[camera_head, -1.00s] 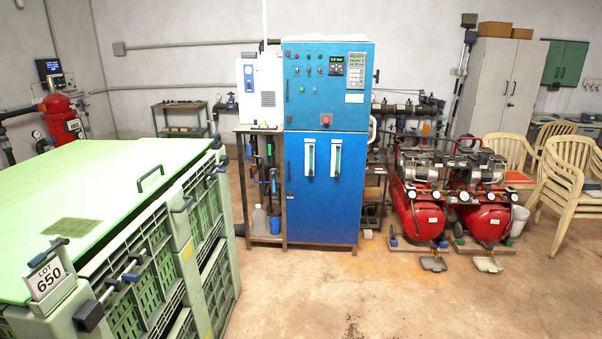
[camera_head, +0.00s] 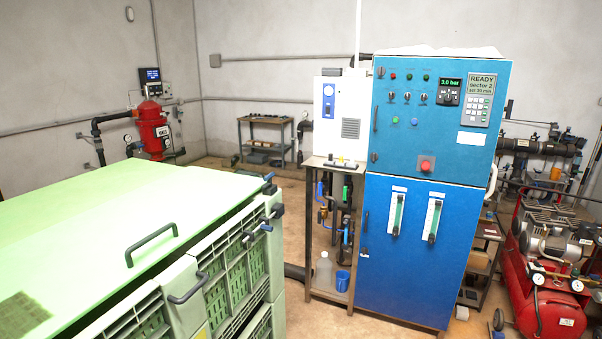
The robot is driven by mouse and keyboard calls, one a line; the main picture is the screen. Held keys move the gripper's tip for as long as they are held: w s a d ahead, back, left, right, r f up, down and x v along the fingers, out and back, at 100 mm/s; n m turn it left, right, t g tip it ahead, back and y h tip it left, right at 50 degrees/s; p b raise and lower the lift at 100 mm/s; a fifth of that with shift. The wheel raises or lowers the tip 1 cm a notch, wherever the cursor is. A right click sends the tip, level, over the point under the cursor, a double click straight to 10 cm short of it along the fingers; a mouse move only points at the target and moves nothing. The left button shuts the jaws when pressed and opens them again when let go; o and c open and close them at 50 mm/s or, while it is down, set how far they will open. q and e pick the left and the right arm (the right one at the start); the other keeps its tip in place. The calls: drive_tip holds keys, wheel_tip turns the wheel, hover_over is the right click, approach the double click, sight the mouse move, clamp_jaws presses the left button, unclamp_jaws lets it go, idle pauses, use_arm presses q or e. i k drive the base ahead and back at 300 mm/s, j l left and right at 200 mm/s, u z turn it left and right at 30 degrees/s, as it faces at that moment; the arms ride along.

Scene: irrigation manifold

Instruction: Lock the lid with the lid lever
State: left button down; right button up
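A pale green lid (camera_head: 105,225) lies over a large green slatted crate (camera_head: 232,268) at the lower left. The lid appears down, with a dark gap below its front edge. A dark bar handle (camera_head: 150,243) stands on the lid. A small dark lever-like part (camera_head: 269,184) sits at the lid's far right corner. Below it a dark-ended latch rod (camera_head: 257,232) sticks out from the crate's side. I cannot tell which of these is the lid lever, nor whether it is locked. Neither gripper is in view.
A blue control cabinet (camera_head: 420,255) stands right of the crate, with a small table (camera_head: 335,163) beside it. A red filter vessel (camera_head: 153,130) stands behind the crate. Some bare floor shows between crate and cabinet.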

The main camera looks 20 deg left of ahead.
sight(268, 178)
drive_tip(key=i+l+u, duration=0.1)
drive_tip(key=i+u, duration=0.2)
drive_tip(key=i, duration=0.15)
drive_tip(key=i+l+u, duration=0.15)
drive_tip(key=i+u, duration=0.15)
drive_tip(key=i+l+u, duration=0.3)
drive_tip(key=i, duration=0.25)
drive_tip(key=i+l+u, duration=0.2)
drive_tip(key=u, duration=0.2)
drive_tip(key=i+l+u, duration=0.25)
drive_tip(key=u, duration=0.15)
drive_tip(key=i+l+u, duration=0.2)
drive_tip(key=l+u, duration=0.2)
drive_tip(key=i+l+u, duration=0.1)
drive_tip(key=l+u, duration=0.75)
